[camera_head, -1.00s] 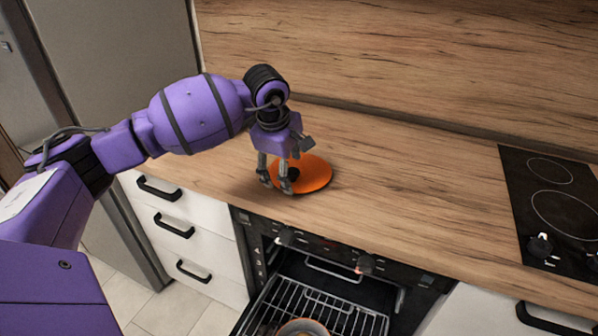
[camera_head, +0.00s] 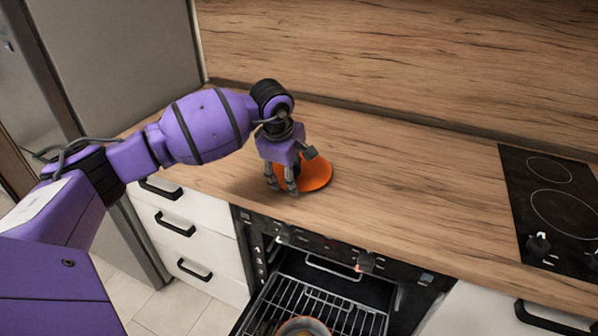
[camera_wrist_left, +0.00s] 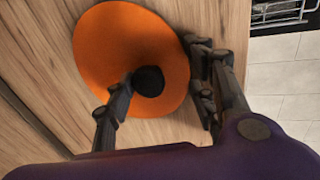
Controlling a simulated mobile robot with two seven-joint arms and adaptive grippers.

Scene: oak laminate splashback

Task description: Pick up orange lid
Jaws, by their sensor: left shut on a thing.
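The orange lid (camera_head: 318,174), a round disc with a black knob (camera_wrist_left: 149,81), lies on the wooden counter near its front edge. It fills the middle of the left wrist view (camera_wrist_left: 120,45). My left gripper (camera_head: 281,188) points down over the left part of the lid and is shut on it. In the wrist view one finger is beside the knob and the other is at the lid's right rim. The gripper hides part of the lid in the head view. My right gripper is not in view.
The oven below the counter is open, with a wire rack (camera_head: 340,318) and a round pot (camera_head: 303,327) on it. A black hob (camera_head: 555,205) is at the right. White drawers (camera_head: 190,225) stand left of the oven. The counter (camera_head: 410,190) between lid and hob is clear.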

